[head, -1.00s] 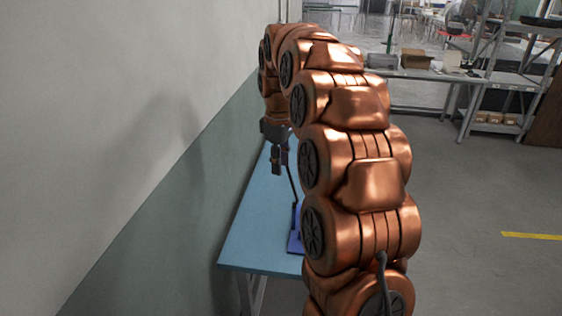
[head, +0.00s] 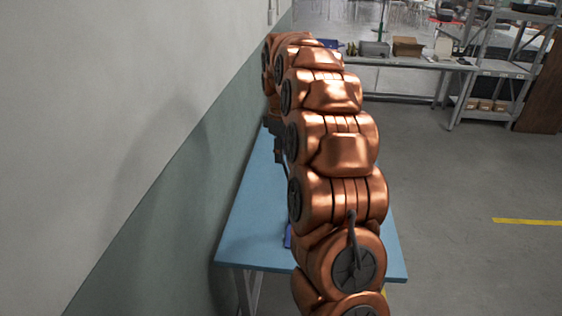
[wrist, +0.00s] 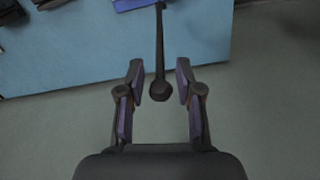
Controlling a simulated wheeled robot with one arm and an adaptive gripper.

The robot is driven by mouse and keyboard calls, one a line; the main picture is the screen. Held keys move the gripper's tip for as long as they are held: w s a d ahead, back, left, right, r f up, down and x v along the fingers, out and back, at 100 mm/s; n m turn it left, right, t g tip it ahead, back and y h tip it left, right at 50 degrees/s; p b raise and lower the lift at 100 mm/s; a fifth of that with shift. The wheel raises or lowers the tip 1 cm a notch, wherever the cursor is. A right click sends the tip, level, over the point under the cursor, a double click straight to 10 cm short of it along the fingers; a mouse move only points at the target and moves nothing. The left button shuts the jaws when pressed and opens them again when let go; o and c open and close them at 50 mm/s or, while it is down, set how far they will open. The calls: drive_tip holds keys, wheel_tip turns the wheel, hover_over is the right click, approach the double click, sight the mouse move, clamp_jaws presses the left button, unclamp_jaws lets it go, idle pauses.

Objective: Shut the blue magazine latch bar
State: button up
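A dark bar with a round knob (wrist: 160,90) runs down from the top of the wrist view, its knob end between my two fingers. My gripper (wrist: 160,78) is open, with a finger on each side of the bar and visible gaps to both. A blue part (wrist: 130,4) at the top edge of the wrist view is cut off, so I cannot tell how the bar joins it. In the head view only a small blue piece (head: 287,236) shows beside my arm. My gripper is mostly hidden behind my arm there.
The blue table (head: 245,222) stands along the wall (head: 130,110). Dark objects (wrist: 10,12) lie at the upper left of the wrist view. Grey floor is open to the right, with a workbench (head: 400,62) and shelves (head: 490,75) behind.

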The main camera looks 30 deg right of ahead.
sight(287, 174)
drive_tip(key=shift+w+f+p, duration=0.1)
drive_tip(key=shift+f+p, duration=0.45)
drive_tip(key=shift+f, duration=1.65)
clamp_jaws()
